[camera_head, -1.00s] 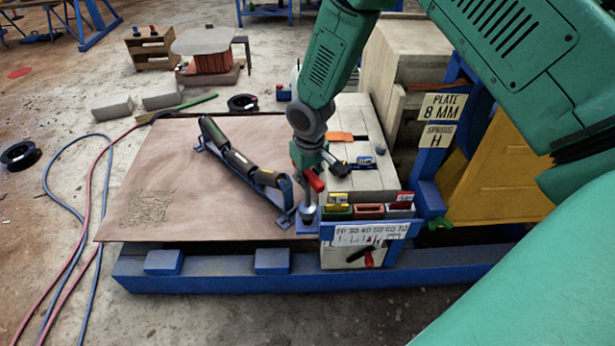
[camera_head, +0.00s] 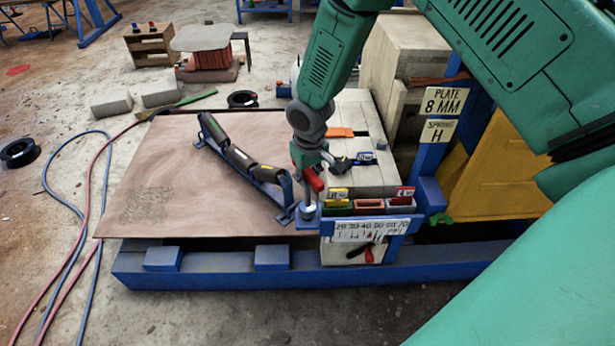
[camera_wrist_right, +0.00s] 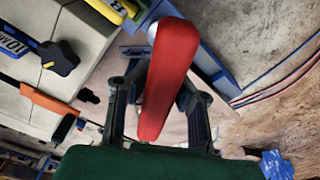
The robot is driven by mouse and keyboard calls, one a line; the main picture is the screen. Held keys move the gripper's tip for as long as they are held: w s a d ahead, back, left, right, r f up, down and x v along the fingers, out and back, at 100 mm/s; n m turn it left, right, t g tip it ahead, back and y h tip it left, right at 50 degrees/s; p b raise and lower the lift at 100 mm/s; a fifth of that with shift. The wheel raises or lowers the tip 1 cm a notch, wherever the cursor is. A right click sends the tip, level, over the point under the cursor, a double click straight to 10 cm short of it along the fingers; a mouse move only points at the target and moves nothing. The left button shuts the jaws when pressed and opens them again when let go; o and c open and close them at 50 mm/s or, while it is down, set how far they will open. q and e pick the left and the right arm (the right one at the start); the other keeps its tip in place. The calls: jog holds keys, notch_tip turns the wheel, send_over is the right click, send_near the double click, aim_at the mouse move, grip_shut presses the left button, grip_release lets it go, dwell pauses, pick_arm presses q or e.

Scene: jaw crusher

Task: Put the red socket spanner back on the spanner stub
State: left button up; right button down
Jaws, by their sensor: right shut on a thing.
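The red socket spanner (camera_head: 315,180) is in my right gripper (camera_head: 308,166), at the near left corner of the pale block. Its red handle sticks out to the right, and its grey socket end points down at a small blue bracket (camera_head: 306,223). The spanner stub is not distinguishable; I cannot tell whether the socket sits around it. In the right wrist view the red handle (camera_wrist_right: 170,75) lies between the dark fingers of my right gripper (camera_wrist_right: 160,95), which is shut on the spanner. My left gripper is not in view.
A blue-framed roller set (camera_head: 243,160) stands close left on the brown plate (camera_head: 150,170). Coloured slots (camera_head: 370,205) and a scale (camera_head: 370,230) are just right of the spanner. A red-and-black crank (camera_head: 367,255) sits below. A yellow guard (camera_head: 495,180) stands at right.

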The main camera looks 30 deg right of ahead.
jog(key=shift+f+b, duration=0.5)
jog(key=shift+f, duration=0.5)
jog(key=c, duration=1.4)
grip_release()
jog(key=shift+c, duration=0.2)
jog(key=shift+r, duration=0.1)
jog(key=r, duration=1.1)
jog(key=shift+s+a+r, duration=0.15)
jog(key=shift+s+r, duration=0.15)
jog(key=shift+s, duration=0.1)
